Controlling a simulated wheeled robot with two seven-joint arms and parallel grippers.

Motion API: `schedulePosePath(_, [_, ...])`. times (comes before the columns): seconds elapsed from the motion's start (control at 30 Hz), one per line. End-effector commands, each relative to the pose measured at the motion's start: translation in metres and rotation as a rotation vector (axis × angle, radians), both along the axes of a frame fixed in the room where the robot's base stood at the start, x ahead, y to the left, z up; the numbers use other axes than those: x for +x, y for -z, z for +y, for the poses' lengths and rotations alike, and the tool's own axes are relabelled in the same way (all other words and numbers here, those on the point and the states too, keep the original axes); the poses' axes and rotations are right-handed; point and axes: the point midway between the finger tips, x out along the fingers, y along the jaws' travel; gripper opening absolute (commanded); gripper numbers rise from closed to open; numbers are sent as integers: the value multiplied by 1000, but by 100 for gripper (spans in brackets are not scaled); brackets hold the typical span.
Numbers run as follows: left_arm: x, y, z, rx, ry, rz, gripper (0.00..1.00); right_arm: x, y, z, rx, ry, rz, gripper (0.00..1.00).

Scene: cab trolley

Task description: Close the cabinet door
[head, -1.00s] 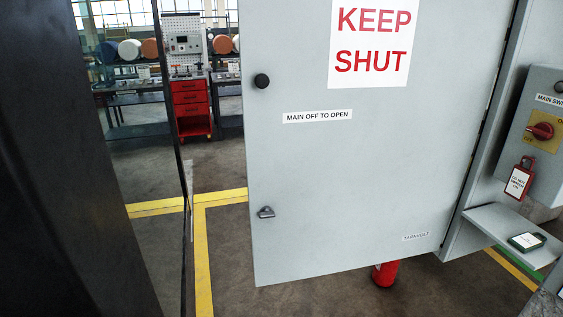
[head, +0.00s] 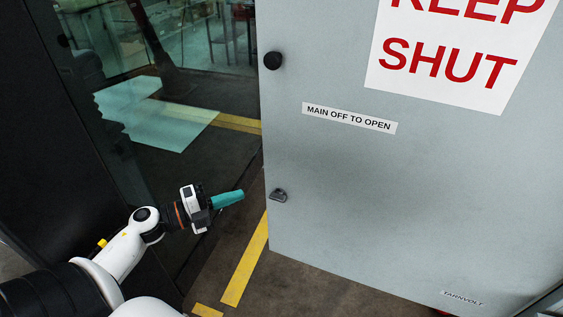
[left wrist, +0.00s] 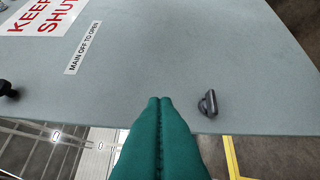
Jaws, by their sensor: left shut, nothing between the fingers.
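The grey cabinet door (head: 370,190) stands ajar, its free edge on the left in the head view. It bears a "KEEP SHUT" sign (head: 440,85), a "MAIN OFF TO OPEN" label (head: 350,118), a round black knob (head: 273,60) and a small dark latch (head: 279,195). My left gripper (head: 240,195) is shut and empty, just left of the door's free edge at latch height. In the left wrist view its teal fingers (left wrist: 159,102) point at the door panel (left wrist: 190,70), beside the latch (left wrist: 208,103). I cannot tell whether they touch the door. My right gripper is out of view.
Yellow floor lines (head: 245,262) run below the door edge. The floor (head: 310,285) under the door looks clear here.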

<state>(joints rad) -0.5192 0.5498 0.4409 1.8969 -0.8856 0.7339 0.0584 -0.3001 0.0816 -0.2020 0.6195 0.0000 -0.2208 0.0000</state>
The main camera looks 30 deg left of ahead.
Motion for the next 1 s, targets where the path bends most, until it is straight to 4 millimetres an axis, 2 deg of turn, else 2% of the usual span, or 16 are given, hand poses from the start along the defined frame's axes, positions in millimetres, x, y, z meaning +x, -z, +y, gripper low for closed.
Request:
schedulePosePath(0.03, [-2, -13, -6, 34, 32, -19, 0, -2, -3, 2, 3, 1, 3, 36])
schedulePosePath(0.1, [-3, -21, -11, 60, 56, -33, 0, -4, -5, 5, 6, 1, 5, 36])
schedulePosePath(0.27, [11, -25, -22, 65, 62, -37, 0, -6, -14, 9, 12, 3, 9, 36])
schedulePosePath(0.67, [80, -26, -70, 60, 59, -37, 0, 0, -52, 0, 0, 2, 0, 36])
schedulePosePath(0.8, [101, -24, -65, 62, 58, -36, 0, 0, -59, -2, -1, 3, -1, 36])
schedulePosePath(1.0, [115, -21, -62, 62, 58, -35, 0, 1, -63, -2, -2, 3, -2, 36])
